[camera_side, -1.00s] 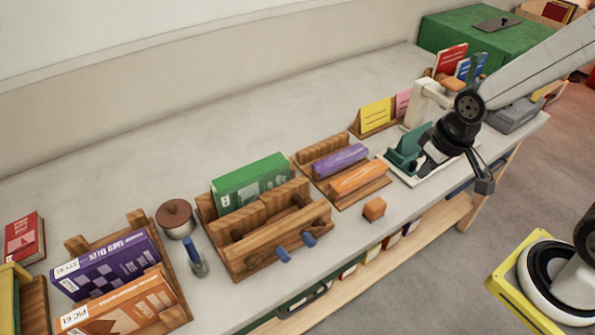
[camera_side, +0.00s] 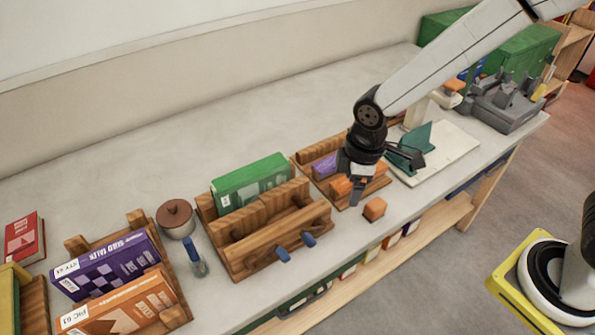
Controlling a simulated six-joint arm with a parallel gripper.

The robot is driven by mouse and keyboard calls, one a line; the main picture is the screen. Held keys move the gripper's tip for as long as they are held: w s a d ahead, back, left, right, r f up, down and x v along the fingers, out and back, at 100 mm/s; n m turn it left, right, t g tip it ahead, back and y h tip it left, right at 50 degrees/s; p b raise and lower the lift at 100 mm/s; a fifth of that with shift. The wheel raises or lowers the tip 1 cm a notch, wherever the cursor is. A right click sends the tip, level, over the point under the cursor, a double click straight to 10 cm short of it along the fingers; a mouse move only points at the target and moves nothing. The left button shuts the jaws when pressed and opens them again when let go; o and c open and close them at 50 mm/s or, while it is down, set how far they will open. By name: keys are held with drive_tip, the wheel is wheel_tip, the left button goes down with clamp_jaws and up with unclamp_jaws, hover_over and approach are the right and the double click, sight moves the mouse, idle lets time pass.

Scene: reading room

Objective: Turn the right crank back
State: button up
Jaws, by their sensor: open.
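A wooden press (camera_side: 240,262) stands at the middle of the table with a green book (camera_side: 250,181) upright at its back. Two cranks with blue handles stick out of its front: the left crank (camera_side: 283,254) and the right crank (camera_side: 309,239). My gripper (camera_side: 382,192) is to the right of the press, above the wooden rack with the orange bar (camera_side: 341,188) and the purple bar (camera_side: 325,166). It is open, apart from the cranks, and partly hides the rack. I cannot tell whether it touches anything there.
A white board with a teal stand (camera_side: 415,140) is to the right. The back of the table is clear.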

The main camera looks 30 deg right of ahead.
sight(310, 238)
drive_tip(key=a+f+n, duration=0.1)
drive_tip(key=a+n, duration=0.1)
drive_tip(key=a, duration=0.1)
drive_tip(key=a+f+n, duration=0.1)
drive_tip(key=a+n, duration=0.1)
drive_tip(key=a, duration=0.1)
drive_tip(key=a+f+n+g, duration=0.1)
drive_tip(key=a+n, duration=0.1)
drive_tip(key=a, duration=0.1)
drive_tip(key=shift+w+a+n, duration=0.25)
drive_tip(key=shift+w+n, duration=0.05)
drive_tip(key=shift+n, duration=0.1)
drive_tip(key=shift+f, duration=3.95)
drive_tip(key=c, duration=0.9)
drive_tip(key=shift+s, duration=0.15)
clamp_jaws()
